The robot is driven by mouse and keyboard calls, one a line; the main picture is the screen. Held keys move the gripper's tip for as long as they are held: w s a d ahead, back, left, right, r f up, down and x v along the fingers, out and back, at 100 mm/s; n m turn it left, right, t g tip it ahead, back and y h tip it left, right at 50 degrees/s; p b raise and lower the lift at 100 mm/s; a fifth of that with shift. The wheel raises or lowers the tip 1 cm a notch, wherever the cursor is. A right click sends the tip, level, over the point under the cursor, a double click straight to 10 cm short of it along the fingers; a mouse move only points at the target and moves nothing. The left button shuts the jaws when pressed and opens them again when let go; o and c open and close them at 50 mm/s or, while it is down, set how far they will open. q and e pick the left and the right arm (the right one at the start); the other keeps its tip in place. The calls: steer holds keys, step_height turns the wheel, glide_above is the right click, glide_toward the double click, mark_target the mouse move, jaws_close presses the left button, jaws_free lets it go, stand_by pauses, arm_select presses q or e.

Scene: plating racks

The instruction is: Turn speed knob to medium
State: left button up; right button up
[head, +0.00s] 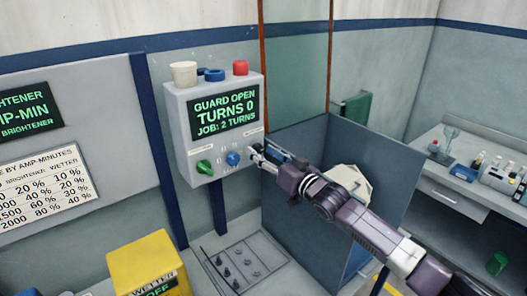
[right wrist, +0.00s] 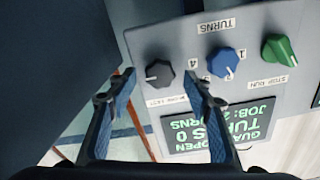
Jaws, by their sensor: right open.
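The grey control box (head: 180,120) on the wall has a row of knobs under its screen. In the right wrist view, upside down, a black knob (right wrist: 160,73) with a white pointer line sits at the row's end; the label beside it is small and only partly readable, so I take it as the speed knob. My right gripper (right wrist: 157,90) is open, its fingers on either side of the black knob; I cannot tell if they touch it. In the head view the right gripper (head: 259,155) covers that knob. My left gripper is not in view.
A blue TURNS knob (head: 233,158) and a green STOP/RUN knob (head: 204,166) sit beside it. The screen (head: 224,113) reads guard open, turns 0, job 2 turns. A clear panel (head: 296,65) and blue-grey tank (head: 290,190) stand right of the box. A yellow box (head: 140,260) is below.

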steer(key=shift+w, duration=0.1)
steer(key=shift+c, duration=0.7)
steer(key=c, duration=1)
steer(key=shift+n, duration=0.3)
steer(key=n+b, duration=0.1)
steer(key=n, duration=0.1)
steer(key=shift+n, duration=0.3)
steer(key=shift+a+n, duration=0.1)
steer(key=shift+n, duration=1.7)
steer(key=o, duration=1.1)
